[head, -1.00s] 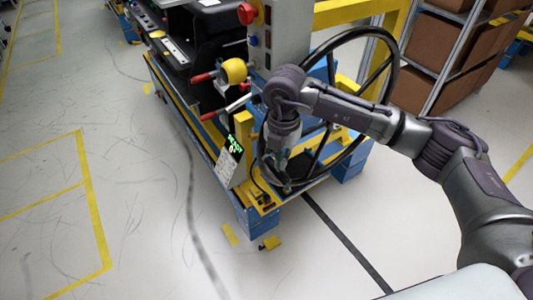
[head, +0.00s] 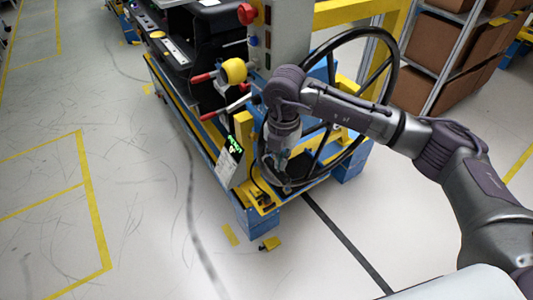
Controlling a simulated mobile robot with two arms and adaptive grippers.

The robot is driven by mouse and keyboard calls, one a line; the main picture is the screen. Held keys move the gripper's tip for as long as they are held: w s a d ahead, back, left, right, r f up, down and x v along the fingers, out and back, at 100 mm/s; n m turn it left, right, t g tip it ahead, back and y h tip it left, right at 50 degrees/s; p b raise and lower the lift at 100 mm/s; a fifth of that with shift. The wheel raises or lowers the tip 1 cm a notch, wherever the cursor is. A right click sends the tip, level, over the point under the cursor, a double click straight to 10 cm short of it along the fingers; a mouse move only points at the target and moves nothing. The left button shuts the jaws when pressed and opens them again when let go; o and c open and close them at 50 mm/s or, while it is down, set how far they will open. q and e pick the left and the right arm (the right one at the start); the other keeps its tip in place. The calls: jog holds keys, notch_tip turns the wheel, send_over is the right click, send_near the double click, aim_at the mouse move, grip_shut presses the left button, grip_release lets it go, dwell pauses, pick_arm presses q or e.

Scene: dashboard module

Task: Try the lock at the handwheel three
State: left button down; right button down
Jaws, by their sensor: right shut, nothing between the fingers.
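The handwheel (head: 394,77) is a large black spoked ring standing at the right end of the blue and yellow machine frame. My right arm reaches in from the right across the front of the wheel and hides part of its rim and spokes. My right gripper (head: 279,183) points down at the wheel's lower left side, close to the rim, and looks shut with nothing held. I cannot tell whether it touches the rim or the frame. I cannot make out a lock; the arm may hide it. My left gripper is not in view.
A grey control box (head: 287,32) with a red knob (head: 247,13) stands behind the wheel. Red-handled clamps and a yellow round part (head: 234,71) sit left of it. A yellow block (head: 270,243) lies on the floor. Shelves with brown boxes (head: 432,55) stand at right. The left floor is clear.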

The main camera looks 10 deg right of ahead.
jog(key=shift+f+b, duration=0.85)
jog(key=shift+f, duration=0.2)
jog(key=shift+s+f, duration=0.15)
jog(key=shift+f, duration=0.1)
jog(key=shift+r, duration=0.1)
dwell(0.3)
jog(key=shift+r+p, duration=0.6)
jog(key=shift+r, duration=0.35)
notch_tip(320, 180, up, 6)
jog(key=p, duration=0.3)
